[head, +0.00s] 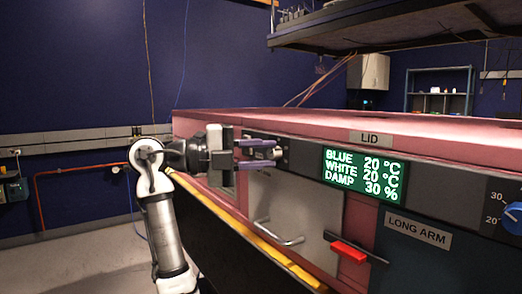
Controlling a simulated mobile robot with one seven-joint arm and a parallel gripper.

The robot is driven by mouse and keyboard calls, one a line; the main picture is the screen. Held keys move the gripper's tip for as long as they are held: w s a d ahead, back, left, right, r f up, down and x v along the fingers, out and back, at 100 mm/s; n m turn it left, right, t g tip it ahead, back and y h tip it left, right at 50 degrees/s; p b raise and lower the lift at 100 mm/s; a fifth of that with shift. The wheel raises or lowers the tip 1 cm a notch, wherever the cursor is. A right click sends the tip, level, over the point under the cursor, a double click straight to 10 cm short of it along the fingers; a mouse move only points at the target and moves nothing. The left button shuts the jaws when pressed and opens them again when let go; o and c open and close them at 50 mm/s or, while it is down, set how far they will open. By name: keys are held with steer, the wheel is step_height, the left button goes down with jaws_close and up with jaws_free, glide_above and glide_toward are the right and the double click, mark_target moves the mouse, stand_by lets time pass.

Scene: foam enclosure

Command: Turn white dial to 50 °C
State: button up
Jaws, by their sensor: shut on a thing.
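The white dial (265,154) is on the dark control strip on the front of the pink foam enclosure. My gripper (262,153) comes from the left, and its two purple fingers are shut on the dial, one above and one below. The fingers hide most of the dial, and I cannot read its pointer or scale. The green display (362,175) to the right reads BLUE 20 °C, WHITE 20 °C and DAMP 30 %.
A blue dial (513,212) is at the right edge. Below the strip are a metal handle (276,232) on a pale door, a red handle (350,251) and a LONG ARM label (418,230). A yellow edge (255,242) runs along the front. Floor at left is clear.

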steer(key=shift+m+y, duration=0.4)
steer(key=shift+m, duration=0.3)
steer(key=o, duration=1)
steer(key=v, duration=1.3)
steer(key=shift+a+p, duration=0.35)
steer(key=shift+a, duration=0.05)
steer(key=shift+s+r, duration=0.1)
steer(key=shift+s, duration=0.05)
